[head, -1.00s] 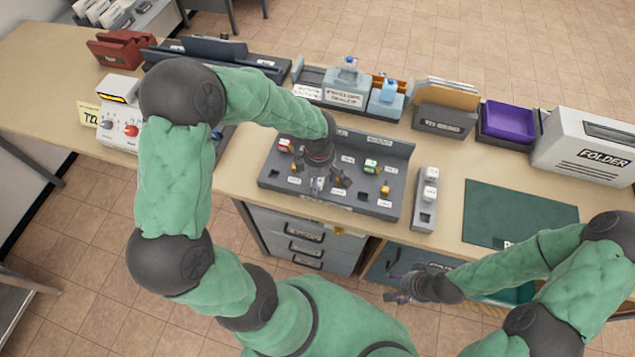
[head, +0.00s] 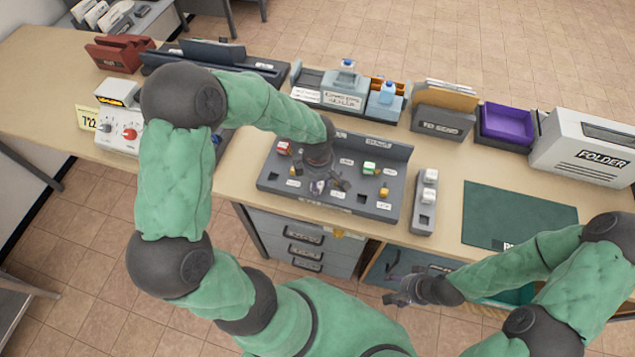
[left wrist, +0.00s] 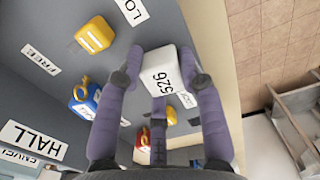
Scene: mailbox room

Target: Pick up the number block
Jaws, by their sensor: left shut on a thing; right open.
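The number block (left wrist: 165,75) is white with dark digits that look like 526. It shows in the left wrist view between the purple fingers of my left gripper (left wrist: 168,72), which is shut on it. In the head view my left gripper (head: 328,186) is low over the dark grey sorting board (head: 272,181), and the block is mostly hidden there. I cannot tell whether the block still touches the board. My right gripper (head: 395,290) is open and empty, in front of the desk and low down.
Coloured tagged blocks sit on the board: red (head: 284,148), green and white (head: 369,167), yellow (head: 384,191). A narrow grey holder (head: 424,218) with white blocks stands to the right. A green mat (head: 520,213) lies clear beyond it. Trays line the back.

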